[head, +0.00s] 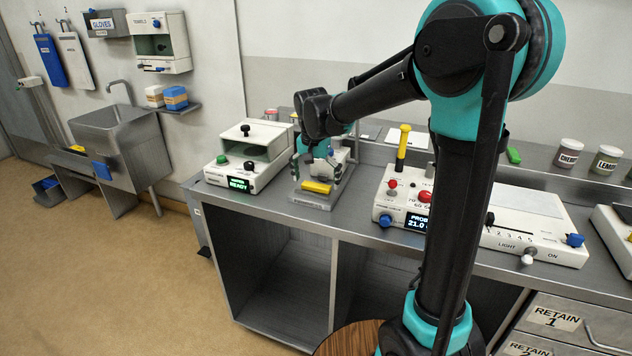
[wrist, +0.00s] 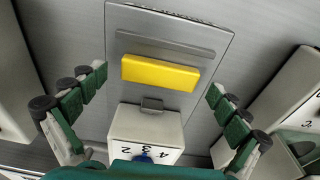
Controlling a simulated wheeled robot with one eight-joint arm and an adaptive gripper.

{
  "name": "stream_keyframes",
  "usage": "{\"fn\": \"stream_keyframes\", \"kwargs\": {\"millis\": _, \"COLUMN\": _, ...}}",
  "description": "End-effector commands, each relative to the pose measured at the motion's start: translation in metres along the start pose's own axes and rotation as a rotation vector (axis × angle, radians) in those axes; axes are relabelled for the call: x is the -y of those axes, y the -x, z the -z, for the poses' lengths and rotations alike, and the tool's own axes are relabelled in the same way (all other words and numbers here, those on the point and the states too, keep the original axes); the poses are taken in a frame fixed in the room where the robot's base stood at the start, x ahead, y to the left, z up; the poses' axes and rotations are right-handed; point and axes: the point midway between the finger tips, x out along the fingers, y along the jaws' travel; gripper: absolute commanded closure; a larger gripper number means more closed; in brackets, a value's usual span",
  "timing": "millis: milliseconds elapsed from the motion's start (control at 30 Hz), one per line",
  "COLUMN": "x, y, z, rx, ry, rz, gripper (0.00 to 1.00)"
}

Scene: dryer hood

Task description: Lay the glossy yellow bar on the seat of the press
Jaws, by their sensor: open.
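The glossy yellow bar (head: 317,187) lies flat on the grey metal bed of the press (head: 311,201). In the wrist view the bar (wrist: 160,73) lies crosswise on the bed (wrist: 165,20), between a low raised strip and the white numbered block (wrist: 146,132) of the press. My gripper (head: 317,176) is above the press with its fingers spread. In the wrist view one green-padded finger shows on each side of the bar, apart from it, and nothing is held. The blue knob of the block is partly hidden by my gripper.
A white device with a READY display (head: 240,160) stands left of the press. A white probe unit with a yellow-handled tool (head: 403,145) stands to the right. A light box (head: 535,225) is farther right. The front counter edge is close to the press.

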Motion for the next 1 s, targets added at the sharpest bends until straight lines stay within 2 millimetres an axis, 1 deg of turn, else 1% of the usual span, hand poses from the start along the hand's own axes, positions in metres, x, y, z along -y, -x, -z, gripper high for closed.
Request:
{"fn": "stream_keyframes", "kwargs": {"millis": 167, "x": 0.0, "y": 0.009, "z": 0.0, "rx": 0.0, "ry": 0.0, "rz": 0.0, "gripper": 0.01}}
{"fn": "stream_keyframes", "kwargs": {"millis": 267, "x": 0.0, "y": 0.024, "z": 0.0, "rx": 0.0, "ry": 0.0, "rz": 0.0, "gripper": 0.01}}
{"fn": "stream_keyframes", "kwargs": {"millis": 500, "x": 0.0, "y": 0.074, "z": 0.0, "rx": 0.0, "ry": 0.0, "rz": 0.0, "gripper": 0.01}}
{"fn": "stream_keyframes", "kwargs": {"millis": 600, "x": 0.0, "y": 0.092, "z": 0.0, "rx": 0.0, "ry": 0.001, "rz": 0.0, "gripper": 0.01}}
{"fn": "stream_keyframes", "kwargs": {"millis": 700, "x": 0.0, "y": 0.106, "z": 0.0, "rx": 0.0, "ry": 0.001, "rz": 0.0, "gripper": 0.01}}
{"fn": "stream_keyframes", "kwargs": {"millis": 833, "x": 0.0, "y": 0.118, "z": 0.0, "rx": 0.0, "ry": 0.001, "rz": 0.0, "gripper": 0.01}}
{"fn": "stream_keyframes", "kwargs": {"millis": 1000, "x": 0.0, "y": 0.123, "z": 0.0, "rx": 0.0, "ry": 0.0, "rz": 0.0, "gripper": 0.01}}
